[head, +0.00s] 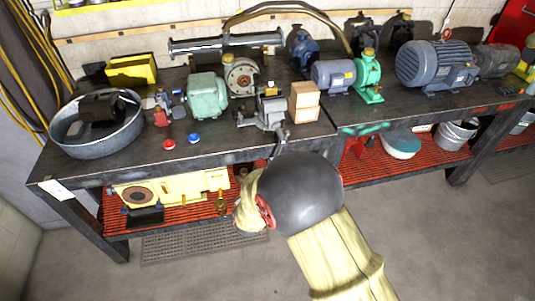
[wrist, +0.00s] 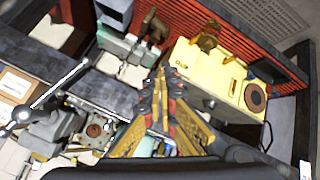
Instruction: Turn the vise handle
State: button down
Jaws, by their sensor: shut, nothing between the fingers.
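The grey metal vise (head: 268,113) stands at the front edge of the dark workbench, beside a small light wooden box. Its handle (head: 277,146) hangs in front of the bench edge, partly hidden by my arm. In the wrist view the handle (wrist: 58,83) is a thin slanted steel bar with a ball end, next to the vise body (wrist: 60,124) at the left. My gripper (wrist: 158,76) is shut and empty, its tips together. In the picture it lies to the right of the handle, apart from it. In the head view my own arm hides the fingers.
The wooden box (head: 304,101) is right of the vise. A green motor (head: 207,96), red button (head: 169,144) and blue button (head: 194,138) are to its left. A cream machine part (head: 163,193) lies on the red lower shelf. The floor in front is clear.

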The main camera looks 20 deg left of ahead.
jog(key=w+r+n+t+h+p, duration=0.1)
jog(key=w+r+n+t+h, duration=0.1)
jog(key=w+r+n+t, duration=0.4)
jog(key=w+d+f+m+t+b, duration=0.1)
jog(key=w+d+t+b, duration=0.1)
jog(key=w, duration=1)
jog(key=shift+d+m, duration=0.4)
jog(key=shift+d, duration=0.05)
jog(key=shift+f, duration=0.1)
